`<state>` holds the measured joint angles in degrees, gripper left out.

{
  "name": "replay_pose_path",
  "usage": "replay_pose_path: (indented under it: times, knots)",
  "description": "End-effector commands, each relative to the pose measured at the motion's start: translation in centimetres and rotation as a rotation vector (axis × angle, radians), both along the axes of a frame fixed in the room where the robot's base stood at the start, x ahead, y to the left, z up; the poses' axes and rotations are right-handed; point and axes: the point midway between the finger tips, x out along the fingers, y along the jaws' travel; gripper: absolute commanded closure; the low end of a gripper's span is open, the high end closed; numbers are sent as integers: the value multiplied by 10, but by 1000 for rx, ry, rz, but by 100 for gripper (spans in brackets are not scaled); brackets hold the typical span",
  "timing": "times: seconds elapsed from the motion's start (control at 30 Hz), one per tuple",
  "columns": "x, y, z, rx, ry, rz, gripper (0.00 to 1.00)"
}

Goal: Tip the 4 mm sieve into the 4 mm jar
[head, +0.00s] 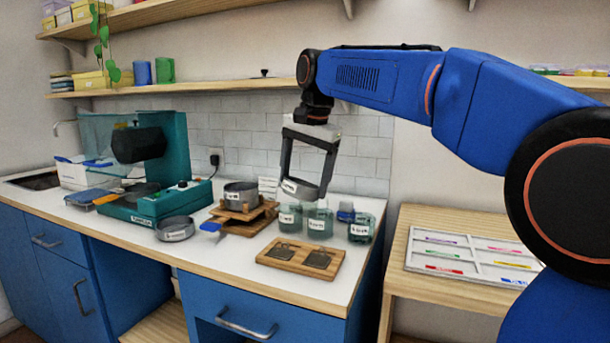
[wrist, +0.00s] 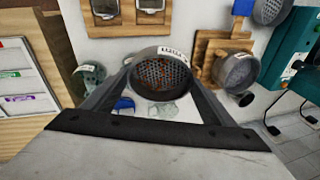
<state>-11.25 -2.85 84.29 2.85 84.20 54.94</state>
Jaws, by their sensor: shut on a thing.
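My gripper (head: 305,186) is shut on a round grey sieve (head: 298,191) with a white label, its fingers on either side. In the wrist view the held sieve (wrist: 143,72) shows its perforated mesh with small reddish bits; its label is too small to read surely. The sieve is above the clear glass jars at the counter's right end: a left jar (head: 290,218), a middle jar (head: 320,224) and a right jar (head: 361,230). Their labels are too small to tell which is 4 mm. In the wrist view one jar (wrist: 88,75) shows left of the sieve.
Another sieve (head: 240,194) sits on a wooden stand (head: 226,217). A third sieve (head: 175,229) lies before the teal machine (head: 150,207). A wooden board (head: 285,262) with two dark squares lies in front of the jars. A small blue object (head: 346,211) is among the jars.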

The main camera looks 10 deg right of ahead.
Motion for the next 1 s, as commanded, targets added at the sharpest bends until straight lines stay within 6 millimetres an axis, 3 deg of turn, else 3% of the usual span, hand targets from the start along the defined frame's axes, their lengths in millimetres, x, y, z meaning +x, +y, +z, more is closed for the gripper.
replay_pose_path:
  times: [0.4,1.0]
  knots:
    - [1,-6,-16,133,21,-3,45]
    - [5,-27,-13,564,87,-7,45]
